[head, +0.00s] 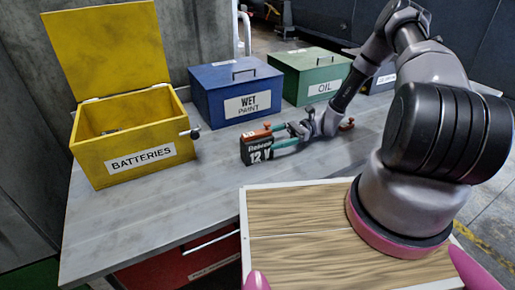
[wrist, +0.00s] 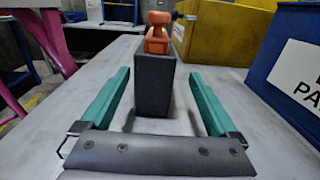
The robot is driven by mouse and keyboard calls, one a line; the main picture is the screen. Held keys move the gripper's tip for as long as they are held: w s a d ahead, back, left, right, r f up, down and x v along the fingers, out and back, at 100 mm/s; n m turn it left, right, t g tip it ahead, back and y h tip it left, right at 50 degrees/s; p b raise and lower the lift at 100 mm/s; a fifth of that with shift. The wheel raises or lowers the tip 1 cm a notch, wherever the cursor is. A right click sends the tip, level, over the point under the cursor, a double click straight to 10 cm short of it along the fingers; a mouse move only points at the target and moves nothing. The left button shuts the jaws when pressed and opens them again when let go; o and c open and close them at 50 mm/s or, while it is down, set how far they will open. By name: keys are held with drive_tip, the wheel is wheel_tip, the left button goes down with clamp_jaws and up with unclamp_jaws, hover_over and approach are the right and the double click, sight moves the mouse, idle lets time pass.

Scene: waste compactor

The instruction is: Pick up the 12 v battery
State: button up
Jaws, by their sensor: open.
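The 12 V battery (head: 257,152) is a dark upright block with orange-red terminals on top and "12 V" on its side. It stands on the grey table in the head view. In the wrist view the battery (wrist: 155,88) shows its narrow dark face, with the orange terminals (wrist: 157,35) above. My gripper (head: 276,137) is open, low over the table at the battery's right end. In the wrist view its teal fingers lie on either side of the battery, with a visible gap on both sides. How far they reach along it is hard to tell.
A yellow open-lidded BATTERIES box (head: 135,133) stands left of the battery. A blue WET PAINT box (head: 235,90) and a green OIL box (head: 310,75) stand behind. The table (head: 190,185) is clear in front of the battery. My own wooden-topped base fills the lower right.

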sight(242, 148)
drive_tip(key=shift+s+x, duration=0.2)
drive_tip(key=shift+x, duration=1.3)
drive_tip(key=shift+s+x, duration=0.2)
drive_tip(key=shift+x, duration=1.25)
drive_tip(key=shift+d, duration=0.1)
clamp_jaws()
